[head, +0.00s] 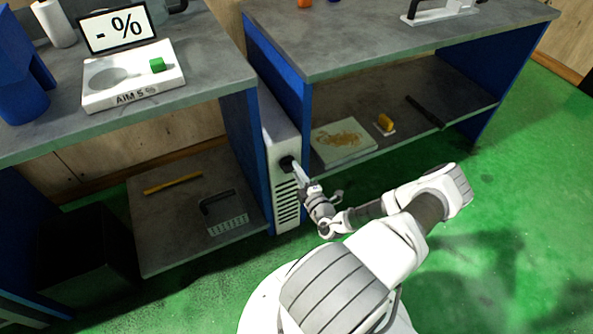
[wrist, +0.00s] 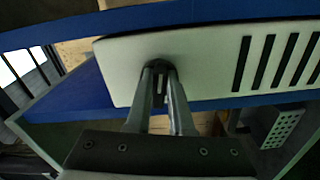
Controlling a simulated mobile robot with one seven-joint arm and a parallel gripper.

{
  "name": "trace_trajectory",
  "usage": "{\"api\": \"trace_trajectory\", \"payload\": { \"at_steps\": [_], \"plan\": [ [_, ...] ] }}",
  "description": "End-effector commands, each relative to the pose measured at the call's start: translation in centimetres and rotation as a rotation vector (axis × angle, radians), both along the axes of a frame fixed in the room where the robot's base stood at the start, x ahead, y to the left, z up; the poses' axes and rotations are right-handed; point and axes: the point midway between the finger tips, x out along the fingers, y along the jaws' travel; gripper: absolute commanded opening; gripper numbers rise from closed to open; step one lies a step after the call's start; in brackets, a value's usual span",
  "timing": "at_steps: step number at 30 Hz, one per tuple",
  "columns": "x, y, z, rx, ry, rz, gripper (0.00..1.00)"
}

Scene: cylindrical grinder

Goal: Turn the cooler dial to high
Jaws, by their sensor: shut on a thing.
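The cooler (head: 284,200) is a narrow white box with dark vent slots, standing between two blue-sided benches. Its black dial (head: 287,164) is on the front face, above the slots. My gripper (head: 298,171) reaches the dial from the right and is shut on it. In the wrist view, the cooler's white panel (wrist: 205,75) lies sideways with its slots at the right. There the two fingers of my gripper (wrist: 160,78) close on the dark dial (wrist: 160,68). The fingers hide most of the dial, so I cannot tell its setting.
Open green floor (head: 520,210) lies at the right.

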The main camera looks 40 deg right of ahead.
Motion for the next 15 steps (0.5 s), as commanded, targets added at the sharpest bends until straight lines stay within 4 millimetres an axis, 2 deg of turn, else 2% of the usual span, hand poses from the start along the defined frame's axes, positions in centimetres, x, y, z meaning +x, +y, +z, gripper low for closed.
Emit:
{"api": "trace_trajectory", "payload": {
  "at_steps": [15],
  "plan": [
    [0.11, 0.27, -0.66, 0.477, -0.116, 0.000, 0.00]
  ]
}}
